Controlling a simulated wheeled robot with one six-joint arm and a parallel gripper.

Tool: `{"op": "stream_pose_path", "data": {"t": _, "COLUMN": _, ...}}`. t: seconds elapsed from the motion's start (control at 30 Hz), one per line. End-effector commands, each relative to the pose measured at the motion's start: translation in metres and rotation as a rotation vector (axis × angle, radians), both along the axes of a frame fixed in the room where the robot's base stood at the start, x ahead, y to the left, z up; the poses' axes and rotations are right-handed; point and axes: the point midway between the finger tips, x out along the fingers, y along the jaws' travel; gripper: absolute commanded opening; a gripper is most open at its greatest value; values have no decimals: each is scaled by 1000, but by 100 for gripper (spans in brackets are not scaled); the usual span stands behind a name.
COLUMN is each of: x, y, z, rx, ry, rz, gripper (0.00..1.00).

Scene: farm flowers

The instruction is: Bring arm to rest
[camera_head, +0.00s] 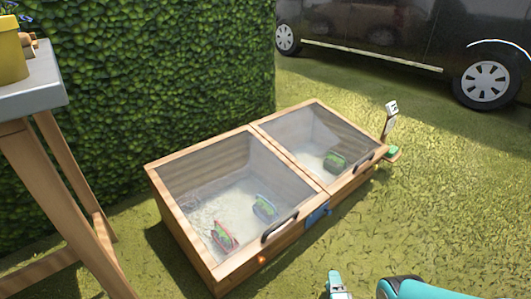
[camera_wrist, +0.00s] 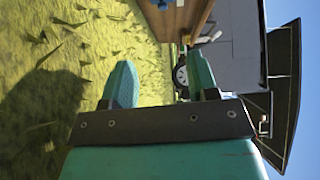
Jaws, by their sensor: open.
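My gripper (camera_wrist: 162,88) is open and empty in the wrist view, its two teal fingers spread apart. Grass and part of a wooden edge lie beyond them, and the view is turned on its side. In the head view, teal parts of my arm show at the bottom right, over the grass and in front of the wooden cold frame (camera_head: 185,235). My gripper is apart from the cold frame.
The cold frame has two closed clear lids, with several small items inside. A small post with a green base (camera_head: 392,153) stands at its right end. A table (camera_head: 38,85) with a yellow pot (camera_head: 10,52) is at left. A hedge (camera_head: 150,70) and dark van (camera_head: 400,40) stand behind. Grass at right is clear.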

Motion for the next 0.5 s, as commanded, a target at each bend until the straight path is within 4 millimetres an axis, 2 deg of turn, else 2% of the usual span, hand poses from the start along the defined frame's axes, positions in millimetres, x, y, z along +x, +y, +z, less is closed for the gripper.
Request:
{"op": "stream_pose_path", "data": {"t": 0.07, "x": 12, "y": -9, "z": 7, "rx": -21, "ry": 13, "rz": -6, "gripper": 54}}
{"op": "stream_pose_path", "data": {"t": 0.17, "x": 28, "y": -11, "z": 15, "rx": -49, "ry": 29, "rz": 9, "gripper": 54}}
{"op": "stream_pose_path", "data": {"t": 0.37, "x": 68, "y": 1, "z": 42, "rx": -135, "ry": 76, "rz": 84, "gripper": 54}}
{"op": "stream_pose_path", "data": {"t": 0.5, "x": 102, "y": 12, "z": 73, "rx": -219, "ry": 119, "rz": 153, "gripper": 54}}
